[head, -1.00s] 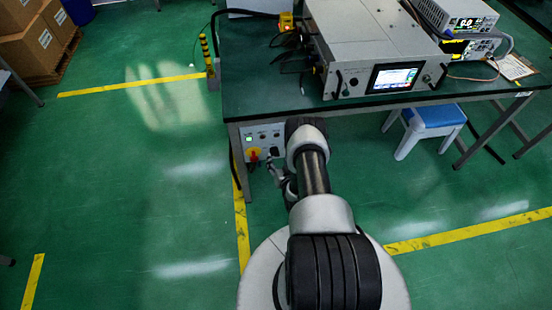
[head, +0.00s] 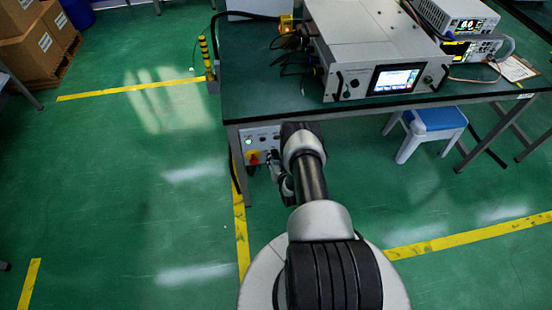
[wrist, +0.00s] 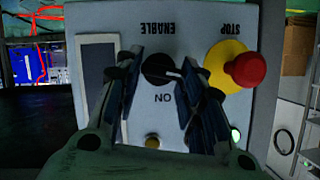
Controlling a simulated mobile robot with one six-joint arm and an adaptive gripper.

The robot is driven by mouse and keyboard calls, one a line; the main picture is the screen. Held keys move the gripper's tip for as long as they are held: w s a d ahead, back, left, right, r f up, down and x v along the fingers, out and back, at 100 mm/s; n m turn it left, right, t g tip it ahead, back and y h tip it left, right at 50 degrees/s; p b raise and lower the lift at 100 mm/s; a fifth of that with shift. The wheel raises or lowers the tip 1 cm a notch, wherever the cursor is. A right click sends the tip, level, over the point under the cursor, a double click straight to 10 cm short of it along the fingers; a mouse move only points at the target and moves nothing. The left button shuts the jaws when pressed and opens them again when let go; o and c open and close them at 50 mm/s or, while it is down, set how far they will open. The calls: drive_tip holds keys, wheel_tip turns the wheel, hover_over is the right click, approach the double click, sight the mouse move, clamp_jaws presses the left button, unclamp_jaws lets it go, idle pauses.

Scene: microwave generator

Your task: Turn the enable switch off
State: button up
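The enable switch (wrist: 158,69) is a round black knob with a pale pointer mark, under an ENABLE label that appears upside down in the wrist view. Its pointer lies roughly sideways, toward the right of the picture. My gripper (wrist: 160,72) is open, with one dark finger on each side of the knob; I cannot tell whether either finger touches it. In the head view my gripper (head: 274,161) is at the control panel (head: 262,134) under the table, and it and my arm hide part of the panel and the knob.
A red STOP button (wrist: 245,69) on a yellow base is close beside the right finger. A dark rectangular part (wrist: 98,70) is left of the fingers. The table (head: 270,92) overhangs the panel and carries a large instrument (head: 345,45). A blue-topped stool (head: 440,117) stands right.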

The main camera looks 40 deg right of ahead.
drive_tip(key=c, duration=0.5)
drive_tip(key=shift+w+a+n+g+h, duration=0.15)
drive_tip(key=shift+n+g+h, duration=0.35)
drive_tip(key=shift+n, duration=0.5)
drive_tip(key=o, duration=1.1)
drive_tip(key=shift+c, duration=0.2)
drive_tip(key=v, duration=1.2)
drive_tip(key=shift+f, duration=0.15)
